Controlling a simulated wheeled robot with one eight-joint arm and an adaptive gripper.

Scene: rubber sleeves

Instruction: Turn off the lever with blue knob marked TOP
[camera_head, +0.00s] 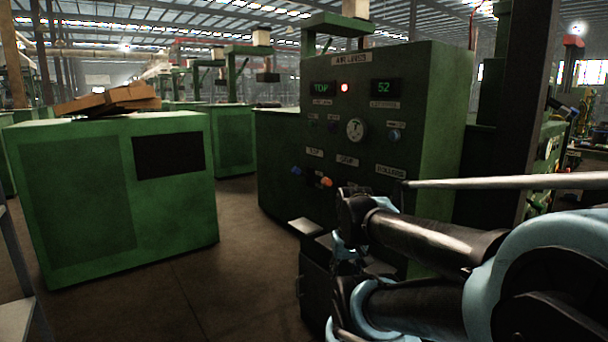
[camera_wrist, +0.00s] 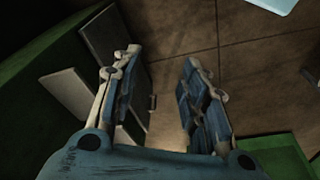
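In the head view, a green machine panel (camera_head: 440,110) stands at the centre right, with a display reading TOP at its upper left. Low on its front, under the small labels, are a blue knob (camera_head: 296,170) at the left and an orange knob (camera_head: 326,182) to its right. My gripper shows in the wrist view (camera_wrist: 160,85) with its two fingers apart and nothing between them, above the floor. In the head view my arm comes in from the right and covers the panel's lower right. The gripper's fingertips are not clear there. The blue knob cannot be made out in the wrist view.
A green cabinet (camera_head: 105,190) with brown boards (camera_head: 110,98) on top stands at the left. Open brown floor (camera_head: 200,285) lies between it and the panel. A dark pillar (camera_head: 520,100) stands to the panel's right. More green machines stand behind.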

